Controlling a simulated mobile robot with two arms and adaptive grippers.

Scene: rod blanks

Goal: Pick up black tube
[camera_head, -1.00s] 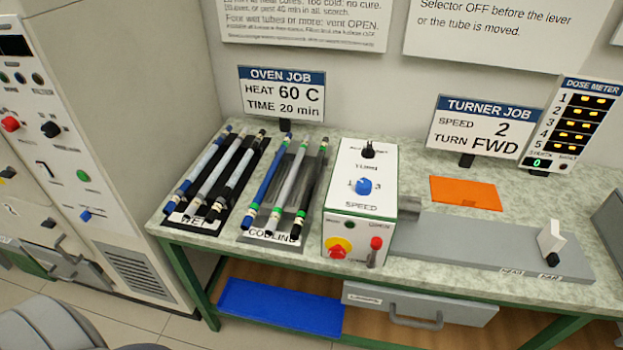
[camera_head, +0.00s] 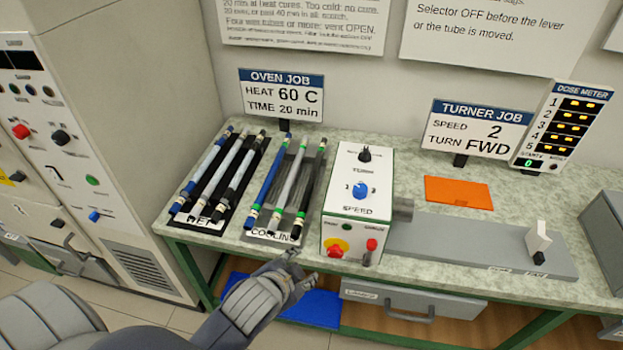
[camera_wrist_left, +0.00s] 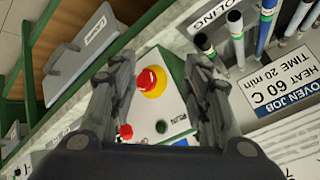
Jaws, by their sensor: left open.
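A black tube (camera_head: 312,180) with green bands lies at the right of the COOLING tray (camera_head: 265,236), beside a grey tube (camera_head: 290,182) and a blue tube (camera_head: 267,180). My left gripper (camera_head: 300,270) is open and empty, in front of the bench edge below the COOLING tray. In the left wrist view its spread fingers (camera_wrist_left: 160,75) frame the control box; the near end of the cooling black tube (camera_wrist_left: 205,46) shows to their right. My right gripper is out of view.
The turner's control box (camera_head: 357,195), with a red button and knobs, stands right of the COOLING tray. An orange mat (camera_head: 458,192) lies behind the turner's grey bed (camera_head: 470,250). The oven cabinet (camera_head: 125,130) stands left. A drawer (camera_head: 400,300) is below the bench.

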